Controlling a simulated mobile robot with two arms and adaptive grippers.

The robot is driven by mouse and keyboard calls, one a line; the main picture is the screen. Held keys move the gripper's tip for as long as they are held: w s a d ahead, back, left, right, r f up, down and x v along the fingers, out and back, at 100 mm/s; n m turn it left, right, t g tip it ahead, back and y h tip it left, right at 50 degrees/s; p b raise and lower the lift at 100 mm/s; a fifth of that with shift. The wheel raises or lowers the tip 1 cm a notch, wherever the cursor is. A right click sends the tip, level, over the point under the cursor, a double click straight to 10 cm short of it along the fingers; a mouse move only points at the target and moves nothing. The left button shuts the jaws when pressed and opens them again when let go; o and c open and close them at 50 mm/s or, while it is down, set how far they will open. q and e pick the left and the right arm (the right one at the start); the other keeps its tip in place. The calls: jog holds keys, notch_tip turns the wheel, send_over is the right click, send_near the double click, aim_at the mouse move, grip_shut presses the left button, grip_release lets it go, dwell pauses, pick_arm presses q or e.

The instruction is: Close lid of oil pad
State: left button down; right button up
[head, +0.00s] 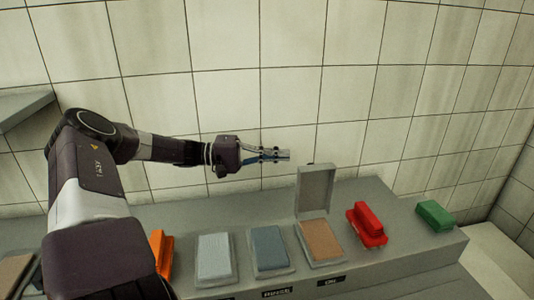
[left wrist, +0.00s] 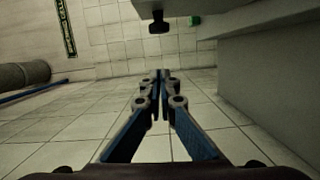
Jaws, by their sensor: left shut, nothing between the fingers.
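The oil pad (head: 321,241) is an orange-brown pad in a grey tray on the grey counter. Its grey lid (head: 315,190) stands open, nearly upright at the tray's back edge. My left gripper (head: 287,155) is shut and empty, in the air to the left of the lid and higher in the picture, apart from it. In the left wrist view the closed fingers (left wrist: 161,78) point away from the camera, and neither pad nor lid can be made out there. My right gripper is not in view.
On the counter (head: 395,205) are a grey-white pad (head: 215,258), a blue-grey pad (head: 268,247), a red block (head: 366,222), a green block (head: 435,214) and an orange block (head: 161,250) partly behind my arm. A tiled wall (head: 350,90) stands behind.

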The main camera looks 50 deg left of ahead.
aim_at(311, 186)
pick_arm(q)
jog(key=d+p, duration=0.1)
jog(key=d, duration=0.1)
jog(key=d+p, duration=0.1)
jog(key=w+d+p, duration=0.1)
jog(key=d, duration=0.1)
jog(key=shift+d+f, duration=0.2)
jog(key=shift+d, duration=0.15)
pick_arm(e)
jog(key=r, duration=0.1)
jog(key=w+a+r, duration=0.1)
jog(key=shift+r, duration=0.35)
pick_arm(q)
jog(key=shift+r, duration=0.1)
